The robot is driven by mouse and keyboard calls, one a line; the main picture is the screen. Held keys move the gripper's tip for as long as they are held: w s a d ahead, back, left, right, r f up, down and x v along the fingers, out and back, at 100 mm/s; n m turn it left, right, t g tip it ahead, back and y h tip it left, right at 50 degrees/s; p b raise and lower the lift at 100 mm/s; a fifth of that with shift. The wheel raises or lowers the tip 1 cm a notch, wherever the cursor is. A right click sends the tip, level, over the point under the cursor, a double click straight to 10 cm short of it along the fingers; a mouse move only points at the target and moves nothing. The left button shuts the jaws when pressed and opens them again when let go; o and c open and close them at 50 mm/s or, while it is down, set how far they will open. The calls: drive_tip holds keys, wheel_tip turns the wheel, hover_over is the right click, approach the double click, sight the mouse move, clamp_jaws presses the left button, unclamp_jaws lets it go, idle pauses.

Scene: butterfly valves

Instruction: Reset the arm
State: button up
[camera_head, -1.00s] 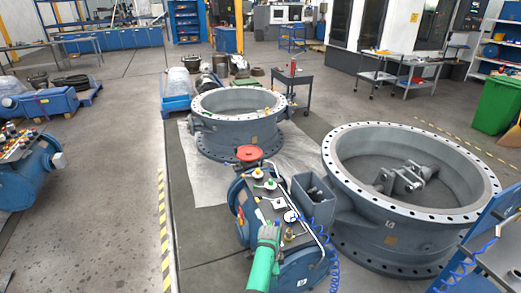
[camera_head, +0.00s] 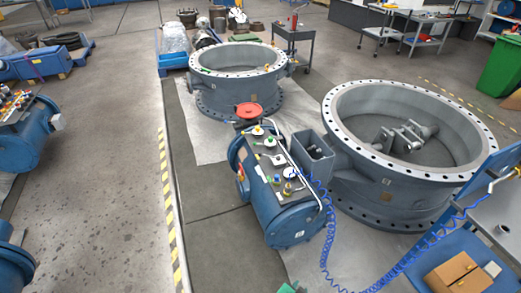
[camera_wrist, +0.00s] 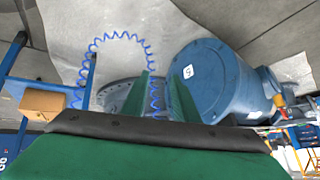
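In the wrist view my gripper (camera_wrist: 162,82) shows two green fingers with a gap between them, and nothing is held there. A blue actuator cylinder (camera_wrist: 215,80) appears beyond and right of the fingers, apart from them as far as I can tell. In the head view only a small green piece of my arm shows at the bottom edge; the fingers are hidden there.
Large grey valve bodies stand right (camera_head: 375,184) and behind (camera_head: 238,97) the actuator. A blue coiled hose (camera_head: 325,262) hangs beside it, also visible in the wrist view (camera_wrist: 90,58). A cardboard box (camera_head: 458,276) sits lower right. Left of the yellow-black floor stripe (camera_head: 166,190), much floor is clear.

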drive_tip(key=s+a+r+n+t+y, duration=0.1)
drive_tip(key=s+a+r+n+t, duration=0.2)
drive_tip(key=s+r, duration=0.45)
drive_tip(key=s+a+r+n+t+y, duration=0.1)
drive_tip(key=s+a+r+n, duration=0.1)
drive_tip(key=s+a+r, duration=0.45)
drive_tip(key=s+a+r+n+t+y, duration=0.1)
drive_tip(key=s+a+r+n+t, duration=0.15)
drive_tip(key=s+r, duration=0.6)
drive_tip(key=s+a+r+t, duration=0.1)
drive_tip(key=s+a+r, duration=0.1)
drive_tip(key=r, duration=0.4)
drive_tip(key=s+a+r+n+t, duration=0.1)
drive_tip(key=s+a+r, duration=0.1)
drive_tip(key=r, duration=0.4)
drive_tip(key=shift+s+y, duration=0.4)
